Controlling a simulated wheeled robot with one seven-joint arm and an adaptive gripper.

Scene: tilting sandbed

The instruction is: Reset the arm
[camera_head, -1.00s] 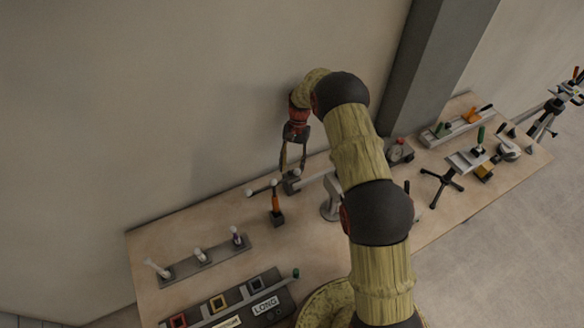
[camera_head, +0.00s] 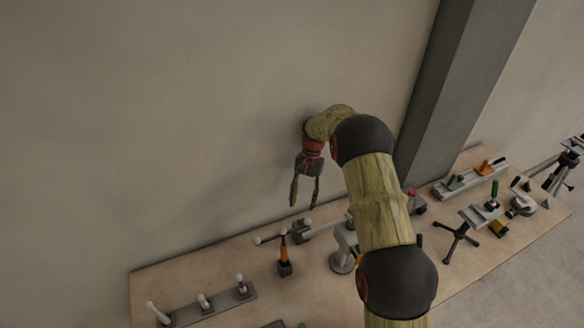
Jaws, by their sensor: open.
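My gripper (camera_head: 304,194) hangs at the end of my arm in the upper middle of the head view. Its two dark fingers point down and are spread apart, with nothing between them. It is in front of the plain wall, above the back part of the wooden table (camera_head: 160,283). Below it on the table are a grey mechanism with white knobs (camera_head: 308,226) and an orange-handled post (camera_head: 285,254). The fingertips appear apart from both. My arm covers part of the table's middle.
A rail with several white-topped pegs (camera_head: 204,302) lies at the front left. At the right stand a black tripod (camera_head: 459,238) and a rail with green and orange handles (camera_head: 472,177). A grey pillar (camera_head: 455,90) rises behind the table. The wall left of my gripper is bare.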

